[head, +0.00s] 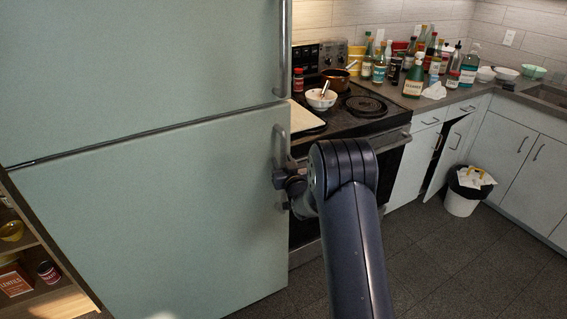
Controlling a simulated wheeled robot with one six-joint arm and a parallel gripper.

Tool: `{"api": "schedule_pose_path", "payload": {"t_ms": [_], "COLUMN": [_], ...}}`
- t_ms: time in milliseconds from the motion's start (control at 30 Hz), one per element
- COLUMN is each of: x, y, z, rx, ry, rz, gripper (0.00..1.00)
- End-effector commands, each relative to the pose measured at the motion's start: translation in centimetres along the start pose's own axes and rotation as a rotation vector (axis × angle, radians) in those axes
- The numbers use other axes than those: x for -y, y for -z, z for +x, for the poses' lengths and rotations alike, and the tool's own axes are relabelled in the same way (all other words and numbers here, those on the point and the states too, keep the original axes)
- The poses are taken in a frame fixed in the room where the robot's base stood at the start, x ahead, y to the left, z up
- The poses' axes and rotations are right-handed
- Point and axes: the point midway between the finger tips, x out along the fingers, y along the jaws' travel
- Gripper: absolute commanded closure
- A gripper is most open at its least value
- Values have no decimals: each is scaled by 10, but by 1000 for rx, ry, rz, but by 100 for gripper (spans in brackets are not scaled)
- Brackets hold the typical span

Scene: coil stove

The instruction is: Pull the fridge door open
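The pale green fridge fills the left half of the head view, with an upper door (140,65) and a lower door (160,215). A dark seam runs between them, and both doors look closed. Each has a grey vertical bar handle near its right edge: the upper handle (283,45) and the lower handle (279,135). My gripper (281,178) is at the lower part of the lower handle. It appears to touch or surround the bar. The fingers are small, dark and partly hidden, so whether they are shut on the handle is unclear.
A coil stove (375,125) with a white bowl (321,98) and brown pot (336,80) stands right of the fridge. Bottles (413,80) crowd the counter. A cabinet door (447,155) hangs ajar near a trash bin (461,199). The dark floor (455,265) at right is clear.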

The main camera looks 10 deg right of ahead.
Motion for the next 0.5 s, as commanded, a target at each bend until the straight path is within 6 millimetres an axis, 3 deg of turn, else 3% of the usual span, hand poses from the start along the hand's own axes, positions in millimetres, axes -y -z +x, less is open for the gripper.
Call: {"api": "schedule_pose_path", "payload": {"t_ms": [433, 500], "x": [0, 0], "y": [0, 0], "z": [0, 0], "rx": [0, 0], "ry": [0, 0], "rz": [0, 0], "gripper": [99, 100]}}
